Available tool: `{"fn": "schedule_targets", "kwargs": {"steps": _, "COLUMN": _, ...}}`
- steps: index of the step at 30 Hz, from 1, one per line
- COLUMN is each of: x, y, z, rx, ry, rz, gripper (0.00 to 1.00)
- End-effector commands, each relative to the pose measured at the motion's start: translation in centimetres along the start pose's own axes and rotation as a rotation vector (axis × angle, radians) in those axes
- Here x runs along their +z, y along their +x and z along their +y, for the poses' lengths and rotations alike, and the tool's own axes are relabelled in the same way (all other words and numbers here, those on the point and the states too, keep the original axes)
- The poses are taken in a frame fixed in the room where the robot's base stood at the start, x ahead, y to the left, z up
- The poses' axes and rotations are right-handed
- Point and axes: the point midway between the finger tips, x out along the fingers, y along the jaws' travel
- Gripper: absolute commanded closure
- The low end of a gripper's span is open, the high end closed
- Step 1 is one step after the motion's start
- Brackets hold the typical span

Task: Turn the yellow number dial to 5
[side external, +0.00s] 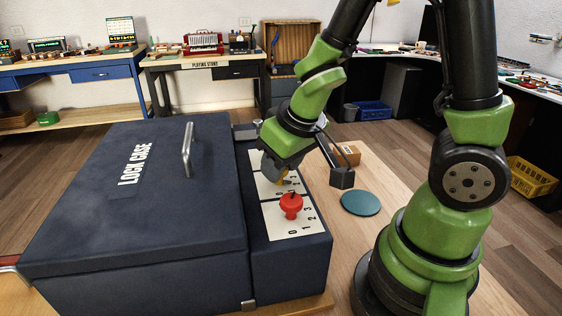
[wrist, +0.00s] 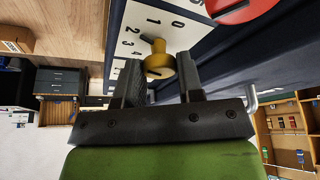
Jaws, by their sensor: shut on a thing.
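The yellow number dial (wrist: 160,62) sits on a white number plate (wrist: 190,32) on the dark lock case (side external: 150,185). In the wrist view its small pointer nub aims up-left, roughly towards the 2.
A red dial (side external: 291,204) on its own number plate stands close in front of the yellow one. The case lid with its metal handle (side external: 187,150) is closed, to the left. A round teal pad (side external: 361,202) and a small cardboard box (side external: 346,155) lie on the wooden table.

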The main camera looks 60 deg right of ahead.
Motion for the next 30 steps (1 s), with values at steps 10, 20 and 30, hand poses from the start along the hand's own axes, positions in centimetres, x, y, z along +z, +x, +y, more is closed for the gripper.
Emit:
{"fn": "schedule_targets", "kwargs": {"steps": 10, "x": -0.11, "y": 0.0, "z": -0.02, "rx": -0.004, "ry": -0.006, "rz": 0.003, "gripper": 0.89}}
{"fn": "schedule_targets", "kwargs": {"steps": 20, "x": -0.07, "y": 0.01, "z": -0.01, "rx": -0.003, "ry": -0.005, "rz": 0.002, "gripper": 0.41}}
{"fn": "schedule_targets", "kwargs": {"steps": 30, "x": -0.03, "y": 0.02, "z": -0.19, "rx": 0.045, "ry": 0.108, "rz": 0.0, "gripper": 0.41}}
